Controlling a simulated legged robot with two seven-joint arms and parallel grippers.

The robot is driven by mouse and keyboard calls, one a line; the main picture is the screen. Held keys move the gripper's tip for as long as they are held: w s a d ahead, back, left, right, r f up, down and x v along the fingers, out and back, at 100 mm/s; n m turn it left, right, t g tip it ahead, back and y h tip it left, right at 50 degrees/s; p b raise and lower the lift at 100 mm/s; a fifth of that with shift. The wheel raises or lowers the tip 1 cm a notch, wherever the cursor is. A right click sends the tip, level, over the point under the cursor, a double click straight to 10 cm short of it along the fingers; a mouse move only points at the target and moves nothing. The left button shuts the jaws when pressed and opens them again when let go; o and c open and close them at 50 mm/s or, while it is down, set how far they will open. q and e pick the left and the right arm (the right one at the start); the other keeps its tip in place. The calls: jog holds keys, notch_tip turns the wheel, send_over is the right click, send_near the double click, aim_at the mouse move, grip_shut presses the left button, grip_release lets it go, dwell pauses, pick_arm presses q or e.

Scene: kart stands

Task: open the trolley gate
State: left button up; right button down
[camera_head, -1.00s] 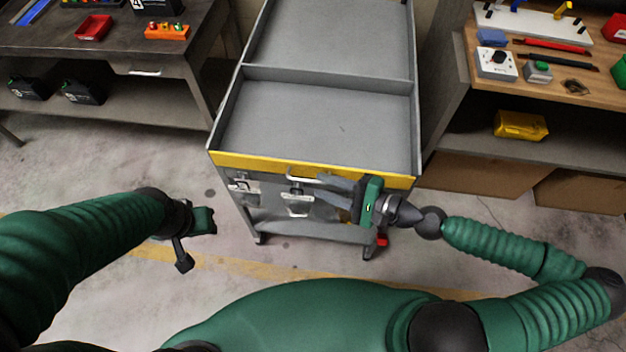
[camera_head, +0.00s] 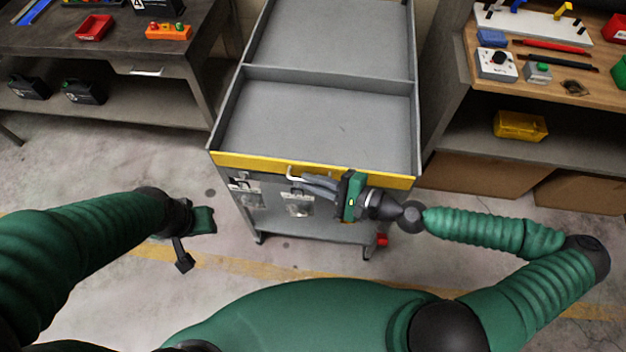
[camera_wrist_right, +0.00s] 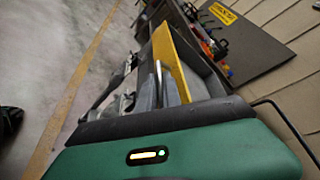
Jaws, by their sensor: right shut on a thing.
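The grey trolley (camera_head: 318,118) stands in the middle of the head view, with a yellow-edged front gate (camera_head: 245,162). A pale metal handle (camera_head: 292,172) sits at the middle of that front. My right gripper (camera_head: 306,181) reaches in from the right and is shut on the handle; its fingers hide part of it. In the right wrist view the fingers (camera_wrist_right: 158,92) close around the handle beside the yellow edge (camera_wrist_right: 171,62). A metal latch (camera_head: 243,186) shows on the left of the front. My left gripper (camera_head: 195,238) hangs away from the trolley at left; its jaw opening is unclear.
A dark workbench (camera_head: 110,50) with a red tray (camera_head: 94,27) stands at left. A wooden-topped bench (camera_head: 560,80) with a yellow box (camera_head: 520,126) below stands at right. The floor in front of the trolley is clear, crossed by a yellow line.

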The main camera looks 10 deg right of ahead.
notch_tip(320, 180, down, 7)
jog(key=s+n+t+y+b, duration=0.1)
jog(key=n+y+b, duration=0.3)
jog(key=n+b, duration=1)
jog(key=shift+s+a+f+n+t+y+b, duration=0.15)
jog(key=shift+a+f+n+t+y+b, duration=0.45)
jog(key=shift+b, duration=4.85)
jog(key=shift+d+r, duration=0.35)
jog(key=shift+r, duration=0.05)
jog(key=c, duration=1.5)
grip_release()
jog(key=shift+c, duration=0.2)
